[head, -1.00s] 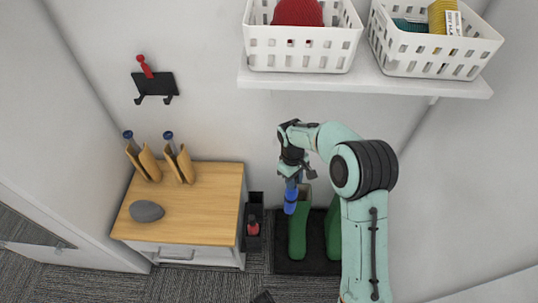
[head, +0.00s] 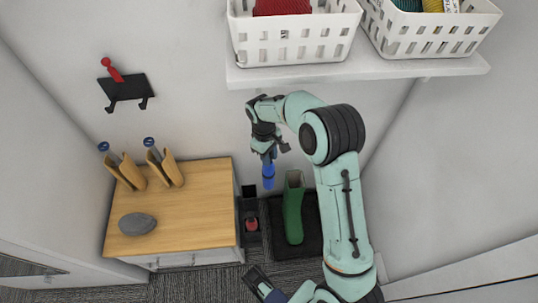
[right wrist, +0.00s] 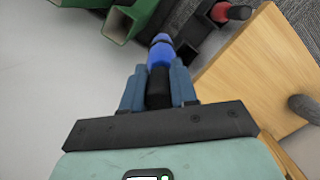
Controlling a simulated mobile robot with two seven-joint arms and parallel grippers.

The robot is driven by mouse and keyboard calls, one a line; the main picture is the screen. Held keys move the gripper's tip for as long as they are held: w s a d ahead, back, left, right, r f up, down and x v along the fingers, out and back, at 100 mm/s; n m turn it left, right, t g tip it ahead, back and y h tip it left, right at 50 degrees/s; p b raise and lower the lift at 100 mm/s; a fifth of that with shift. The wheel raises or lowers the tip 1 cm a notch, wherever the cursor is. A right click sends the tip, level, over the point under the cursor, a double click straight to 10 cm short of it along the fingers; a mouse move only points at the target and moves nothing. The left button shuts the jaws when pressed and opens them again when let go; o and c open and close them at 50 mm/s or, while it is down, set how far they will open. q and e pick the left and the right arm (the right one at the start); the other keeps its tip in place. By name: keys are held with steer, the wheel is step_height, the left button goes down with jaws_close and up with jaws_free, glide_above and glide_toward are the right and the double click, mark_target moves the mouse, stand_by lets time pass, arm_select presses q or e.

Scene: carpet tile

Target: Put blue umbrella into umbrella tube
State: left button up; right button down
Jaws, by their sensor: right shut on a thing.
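The blue umbrella (head: 268,178) hangs about upright from my right gripper (head: 268,151). My right gripper is shut on its dark upper part. In the right wrist view, the umbrella (right wrist: 161,54) runs away from the camera between the two fingers (right wrist: 158,88). The black umbrella tube (head: 241,208) stands on the floor beside the cabinet, with a red item (head: 251,223) in its nearer part. The umbrella's lower end appears above and beside the tube, apart from it. My left gripper (head: 260,282) seems to show partly at the bottom edge; its fingers are unclear.
A green boot (head: 293,215) stands on a black tray (head: 313,240) right of the tube. The wooden cabinet (head: 200,205) is on the left, with a grey stone-like item (head: 137,224) and two tan holders. A white shelf (head: 370,70) with baskets hangs above.

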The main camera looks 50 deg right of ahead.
steer(key=shift+r, duration=0.1)
steer(key=shift+w+a+f, duration=0.55)
steer(key=shift+w+a, duration=2)
steer(key=shift+a, duration=0.5)
arm_select(q)
steer(key=w+a+f+t+y+b, duration=0.1)
steer(key=w+a+f+t+b, duration=0.1)
steer(key=w+a+f+b, duration=0.3)
steer(key=shift+w+f+n+y+b, duration=0.35)
steer(key=shift+w+f+b, duration=0.85)
steer(key=shift+f, duration=0.6)
arm_select(e)
step_height(320, 180, down, 15)
arm_select(q)
steer(key=shift+w, duration=0.15)
arm_select(e)
steer(key=shift+r, duration=0.1)
steer(key=c, duration=0.8)
jaws_free()
